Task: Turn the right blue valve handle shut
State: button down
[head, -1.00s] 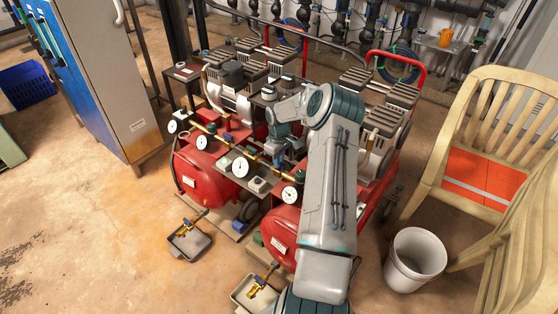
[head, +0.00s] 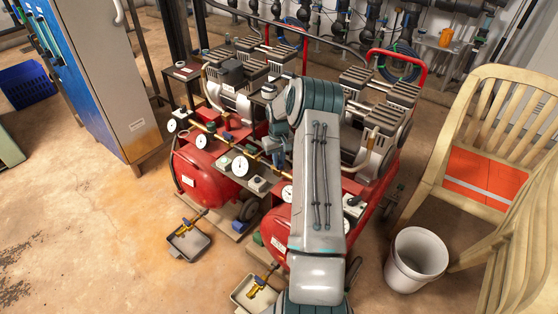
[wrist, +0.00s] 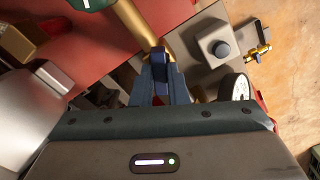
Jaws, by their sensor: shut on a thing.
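In the wrist view, the blue valve handle (wrist: 160,58) stands between the two fingers of my gripper (wrist: 160,82), which are shut on it. The handle sits at the end of a brass pipe (wrist: 132,22) that runs in from the upper left. In the head view, my gripper (head: 277,148) is low over the brass manifold line (head: 215,132), between the two compressors. My own arm covers much of that spot, so the handle's angle cannot be told there.
White-faced gauges (head: 240,165) line the manifold close to my gripper. A grey box with a round button (wrist: 222,47) is near it. Red tanks (head: 205,178) stand below. Floor at left is open.

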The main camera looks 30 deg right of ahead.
jog(key=m+b, duration=0.1)
jog(key=m, duration=1.1)
jog(key=shift+r, duration=0.1)
dwell(0.4)
jog(key=c, duration=1.4)
grip_release()
jog(key=shift+c, duration=0.2)
notch_tip(320, 180, up, 14)
jog(key=p, duration=0.1)
jog(key=shift+p, duration=0.3)
